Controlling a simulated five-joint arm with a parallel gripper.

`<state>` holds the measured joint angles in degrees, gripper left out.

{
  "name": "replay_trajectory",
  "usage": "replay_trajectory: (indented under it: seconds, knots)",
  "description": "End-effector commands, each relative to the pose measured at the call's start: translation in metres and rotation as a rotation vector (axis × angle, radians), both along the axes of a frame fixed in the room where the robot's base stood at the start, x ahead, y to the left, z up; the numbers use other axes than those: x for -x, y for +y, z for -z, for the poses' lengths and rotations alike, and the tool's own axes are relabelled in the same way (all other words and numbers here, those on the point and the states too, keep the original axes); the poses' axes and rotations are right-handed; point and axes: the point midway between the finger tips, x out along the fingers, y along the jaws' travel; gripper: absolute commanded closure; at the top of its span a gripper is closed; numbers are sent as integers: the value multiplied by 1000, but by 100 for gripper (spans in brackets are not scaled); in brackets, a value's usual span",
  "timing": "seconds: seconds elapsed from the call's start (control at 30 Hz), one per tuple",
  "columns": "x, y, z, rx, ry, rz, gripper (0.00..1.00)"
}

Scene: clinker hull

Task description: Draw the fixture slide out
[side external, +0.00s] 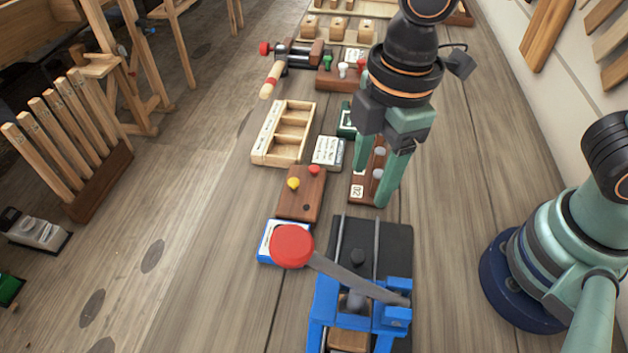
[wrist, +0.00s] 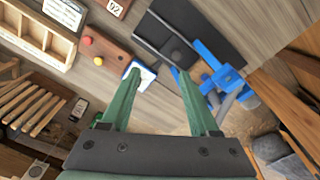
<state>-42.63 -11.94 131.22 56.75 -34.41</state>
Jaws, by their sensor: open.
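A blue fixture (side external: 328,300) stands at the front of the bench on a black base plate (side external: 395,238) with grey rails and a small dark knob (side external: 357,257). A grey lever with a red ball end (side external: 291,246) reaches across it. The blue fixture (wrist: 215,68) and black plate (wrist: 180,38) also show in the wrist view. I cannot tell which part is the slide. My gripper (side external: 372,192) is open and empty, pointing down over the brown 02 board, behind the black plate. Its fingers (wrist: 156,72) stand apart in the wrist view.
A brown block with yellow and red knobs (side external: 300,196), a blue-edged card (side external: 272,240) and a wooden tray (side external: 284,134) lie left of my gripper. The brown 02 board (side external: 360,188) is partly hidden by my fingers.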

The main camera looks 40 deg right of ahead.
Motion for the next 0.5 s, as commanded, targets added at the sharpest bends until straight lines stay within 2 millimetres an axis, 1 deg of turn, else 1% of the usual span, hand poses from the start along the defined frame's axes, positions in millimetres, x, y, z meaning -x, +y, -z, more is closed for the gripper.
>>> replay_trajectory:
  seconds: [0.03, 0.1, 0.2, 0.37, 0.5]
  knots:
    - [10, 11, 6, 21, 18, -81, 38]
    - [19, 20, 10, 38, 33, -158, 38]
    - [26, 26, 14, 52, 45, -218, 38]
    - [27, 27, 25, 56, 50, -232, 38]
    - [28, 26, 47, 58, 51, -229, 38]
